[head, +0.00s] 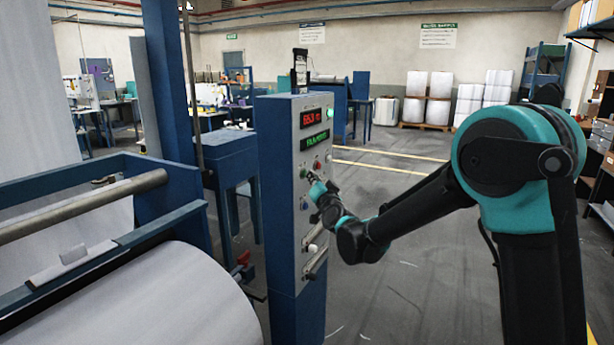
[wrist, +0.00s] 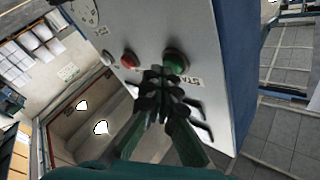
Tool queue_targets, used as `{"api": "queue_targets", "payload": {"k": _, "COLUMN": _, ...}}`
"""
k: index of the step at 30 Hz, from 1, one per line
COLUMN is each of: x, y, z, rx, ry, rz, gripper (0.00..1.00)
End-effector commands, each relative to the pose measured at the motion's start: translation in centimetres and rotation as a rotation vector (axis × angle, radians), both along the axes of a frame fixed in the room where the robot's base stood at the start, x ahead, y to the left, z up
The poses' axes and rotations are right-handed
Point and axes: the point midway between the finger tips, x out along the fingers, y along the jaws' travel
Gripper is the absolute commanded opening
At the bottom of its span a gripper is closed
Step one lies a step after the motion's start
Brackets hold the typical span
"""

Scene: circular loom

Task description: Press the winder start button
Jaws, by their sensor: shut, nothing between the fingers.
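The green start button (wrist: 176,62) sits on the grey panel face in the wrist view, beside an upside-down START label (wrist: 190,80). It also shows in the head view (head: 303,173), at the left of the button row. My gripper (wrist: 162,76) is shut and empty, its fingertips close in front of the panel. In the wrist view the tips overlap the button's lower left edge; I cannot tell whether they touch it. In the head view my gripper (head: 316,187) is just below and right of the green button.
A red button (wrist: 129,59) and a pale knob (wrist: 107,58) are beside the green one. The blue control cabinet (head: 283,220) carries red and green displays. A large white roll (head: 150,300) and its blue frame stand at left. The floor (head: 400,290) right of the cabinet is clear.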

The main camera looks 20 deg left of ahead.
Motion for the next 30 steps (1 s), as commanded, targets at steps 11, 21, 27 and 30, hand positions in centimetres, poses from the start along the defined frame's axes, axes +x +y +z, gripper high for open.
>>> {"api": "queue_targets", "payload": {"k": 11, "x": -0.1, "y": -1.4, "z": 0.0, "rx": -0.001, "ry": 0.000, "rz": -0.001, "gripper": 0.00}}
{"api": "queue_targets", "payload": {"k": 21, "x": -0.1, "y": -1.8, "z": 0.0, "rx": -0.001, "ry": 0.001, "rz": 0.001, "gripper": 0.00}}
{"api": "queue_targets", "payload": {"k": 27, "x": -0.2, "y": -2.5, "z": 0.0, "rx": 0.000, "ry": -0.001, "rz": -0.001, "gripper": 0.00}}
{"api": "queue_targets", "payload": {"k": 30, "x": -0.2, "y": -3.5, "z": 0.0, "rx": -0.001, "ry": -0.001, "rz": -0.002, "gripper": 0.00}}
